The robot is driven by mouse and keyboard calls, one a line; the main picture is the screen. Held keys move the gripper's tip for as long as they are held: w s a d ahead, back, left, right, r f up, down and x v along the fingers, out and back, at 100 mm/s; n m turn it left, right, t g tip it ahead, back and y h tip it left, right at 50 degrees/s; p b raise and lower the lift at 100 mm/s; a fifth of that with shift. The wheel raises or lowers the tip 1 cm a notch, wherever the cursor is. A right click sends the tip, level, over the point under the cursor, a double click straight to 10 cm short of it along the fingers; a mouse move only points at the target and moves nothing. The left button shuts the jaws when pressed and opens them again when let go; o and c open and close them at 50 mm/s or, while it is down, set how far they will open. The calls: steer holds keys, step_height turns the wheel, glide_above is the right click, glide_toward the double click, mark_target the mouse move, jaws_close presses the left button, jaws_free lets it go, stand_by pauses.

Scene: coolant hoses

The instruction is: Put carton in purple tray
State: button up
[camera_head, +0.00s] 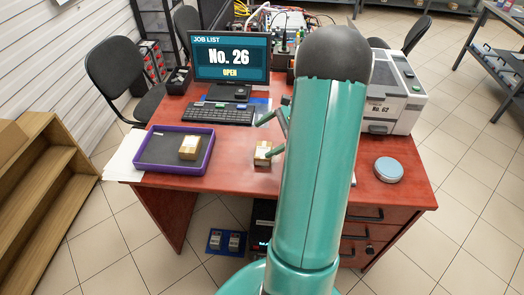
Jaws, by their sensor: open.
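A purple tray (208,155) with a dark grey inside lies on the left of the red desk. A small brown carton (188,154) with a pale top sits in the right part of the tray. A second similar carton (262,160) stands on the bare desk, right of the tray. My gripper (268,135) is open, its green fingers spread close to this second carton. I cannot tell whether a finger touches it. My large green arm covers the middle of the desk and hides much of the gripper.
A keyboard (215,113) and a monitor (230,60) stand behind the tray. A white printer (397,100) and a round grey-blue tin (389,169) are on the right. White paper (127,158) lies at the left edge. Desk between tray and second carton is clear.

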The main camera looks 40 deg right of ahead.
mark_target(266, 150)
steer(key=s+d+f+m+t, duration=0.1)
steer(key=d+f, duration=0.1)
steer(key=d, duration=0.1)
steer(key=s+d+f+m+t, duration=0.1)
steer(key=s+d+f+m, duration=0.1)
steer(key=d+f, duration=0.1)
steer(key=s+d+f+m+t, duration=0.1)
steer(key=d+f+m, duration=0.1)
steer(key=shift+s+d+f+t, duration=0.15)
steer(key=shift+s+d+t, duration=0.05)
steer(key=shift+d+t, duration=0.2)
steer(key=shift+w+d+f+m, duration=0.1)
steer(key=shift+f+m, duration=0.15)
steer(key=shift+m, duration=0.05)
steer(key=x, duration=0.7)
steer(key=shift+w+f, duration=0.2)
steer(key=shift+w, duration=0.1)
steer(key=shift+r+x, duration=0.2)
steer(key=shift+x, duration=2.65)
steer(key=c, duration=1.1)
